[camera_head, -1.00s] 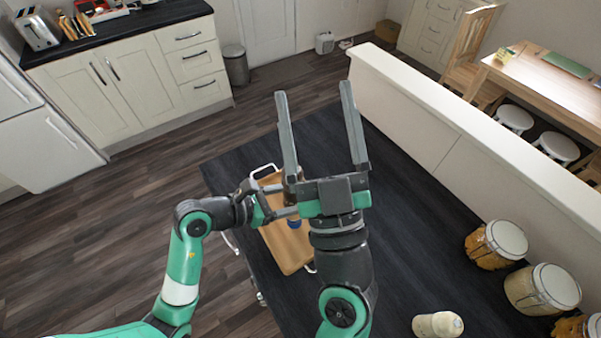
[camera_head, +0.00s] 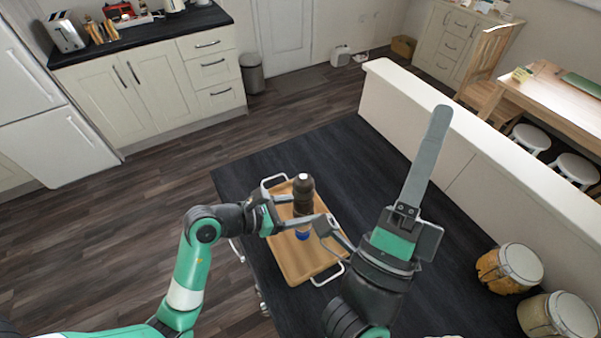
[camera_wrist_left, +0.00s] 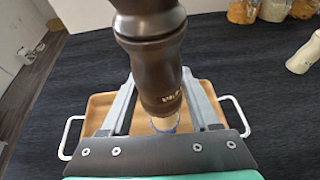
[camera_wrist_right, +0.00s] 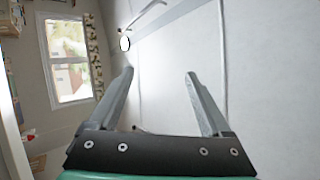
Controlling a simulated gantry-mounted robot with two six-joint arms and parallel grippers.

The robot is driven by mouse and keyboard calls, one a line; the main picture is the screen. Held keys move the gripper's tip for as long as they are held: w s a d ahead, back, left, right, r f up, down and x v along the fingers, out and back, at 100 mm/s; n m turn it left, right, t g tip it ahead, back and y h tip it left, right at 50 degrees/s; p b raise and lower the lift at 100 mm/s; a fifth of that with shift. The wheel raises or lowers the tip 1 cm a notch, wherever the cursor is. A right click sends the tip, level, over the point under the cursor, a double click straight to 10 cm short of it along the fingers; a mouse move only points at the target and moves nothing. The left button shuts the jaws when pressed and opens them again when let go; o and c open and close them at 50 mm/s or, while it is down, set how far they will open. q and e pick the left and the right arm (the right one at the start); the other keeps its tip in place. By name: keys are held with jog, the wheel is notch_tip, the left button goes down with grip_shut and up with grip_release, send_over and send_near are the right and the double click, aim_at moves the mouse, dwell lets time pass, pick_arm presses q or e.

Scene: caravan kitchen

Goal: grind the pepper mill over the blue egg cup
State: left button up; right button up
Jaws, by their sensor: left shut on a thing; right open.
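The dark pepper mill (camera_head: 303,190) stands upright in my left gripper (camera_head: 306,214), which is shut on it above the wooden tray (camera_head: 285,255). The left wrist view shows the mill (camera_wrist_left: 150,60) between the fingers. The blue egg cup (camera_head: 302,235) is on the tray, under the mill and partly hidden by it and the gripper. Its blue rim also shows in the left wrist view (camera_wrist_left: 176,128), below the mill's lower end. Whether mill and cup touch is unclear. My right gripper (camera_wrist_right: 158,75) is open and empty, raised to the right of the mill.
Lidded jars (camera_head: 510,268) stand on the dark worktop (camera_head: 400,160) at the right. A pale bottle-like item (camera_wrist_left: 305,52) stands on the worktop too. A low white wall (camera_head: 470,165) runs along the far right side. The worktop behind the tray is clear.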

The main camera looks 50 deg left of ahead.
notch_tip(320, 180, down, 6)
jog(key=w+m+g, duration=0.2)
jog(key=m+g, duration=0.1)
jog(key=m, duration=0.2)
jog(key=m+g+y, duration=0.3)
jog(key=g+y, duration=0.2)
jog(key=g, duration=0.6)
send_near(303, 184)
jog(key=w+a+f, duration=0.1)
jog(key=a+f, duration=0.1)
jog(key=x, duration=1.2)
jog(key=shift+d+r, duration=0.1)
jog(key=shift+r, duration=0.05)
